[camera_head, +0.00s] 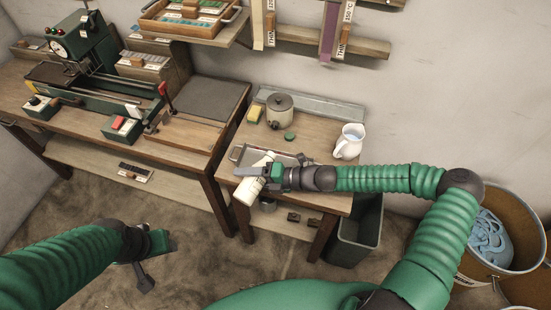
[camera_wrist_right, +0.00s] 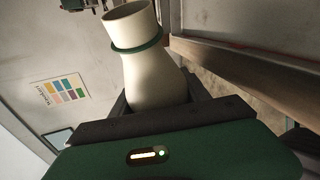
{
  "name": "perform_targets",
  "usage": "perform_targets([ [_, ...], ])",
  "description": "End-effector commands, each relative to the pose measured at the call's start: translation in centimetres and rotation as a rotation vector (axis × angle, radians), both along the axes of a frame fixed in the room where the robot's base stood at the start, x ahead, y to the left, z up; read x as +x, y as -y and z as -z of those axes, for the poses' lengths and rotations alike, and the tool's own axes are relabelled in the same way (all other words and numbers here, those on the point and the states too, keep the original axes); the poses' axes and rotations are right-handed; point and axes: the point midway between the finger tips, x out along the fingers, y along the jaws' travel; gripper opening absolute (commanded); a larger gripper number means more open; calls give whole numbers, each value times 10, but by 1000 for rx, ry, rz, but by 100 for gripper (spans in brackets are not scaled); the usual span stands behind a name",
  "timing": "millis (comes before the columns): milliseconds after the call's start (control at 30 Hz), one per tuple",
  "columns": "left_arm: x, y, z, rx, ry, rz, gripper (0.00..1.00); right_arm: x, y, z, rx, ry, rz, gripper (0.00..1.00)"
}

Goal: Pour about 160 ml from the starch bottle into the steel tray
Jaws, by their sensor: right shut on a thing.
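A cream-white bottle (camera_head: 247,189), which I take to be the starch bottle, is held in my right gripper (camera_head: 272,173). It is tilted, at the front left edge of the small table. In the right wrist view the bottle (camera_wrist_right: 157,82) shows an open mouth and a green ring at its neck, with dark fingers on both sides. No stream of liquid shows. The steel tray (camera_head: 237,153) lies on the small table just behind the bottle, partly hidden by the bottle and gripper. My left gripper (camera_head: 146,268) hangs empty over the floor at lower left; its opening is unclear.
On the small table (camera_head: 318,133) stand a lidded pot (camera_head: 279,111), a yellow sponge (camera_head: 254,114), a green cap (camera_head: 290,136) and a white jug (camera_head: 349,142). A workbench with a green machine (camera_head: 90,45) is at left. A bin (camera_head: 358,235) stands below right.

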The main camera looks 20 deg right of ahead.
Motion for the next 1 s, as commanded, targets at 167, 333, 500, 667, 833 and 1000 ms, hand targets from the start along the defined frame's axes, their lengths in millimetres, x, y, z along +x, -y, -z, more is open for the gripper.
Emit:
perform_targets([
  [167,0,0,-5,0,0,0,52,1,0,-1,19,-14,-1,0],
  [333,0,0,-9,0,0,0,52,2,2,-1,37,-31,0,0],
  [500,0,0,-12,0,0,0,52,2,2,-1,57,-48,-1,0],
  [667,0,0,-16,0,0,0,52,2,2,0,74,-63,-1,0],
  [833,0,0,-17,0,0,0,52,1,0,0,87,-73,-1,0],
  [1000,0,0,-18,0,0,0,52,0,-3,0,94,-79,0,0],
])
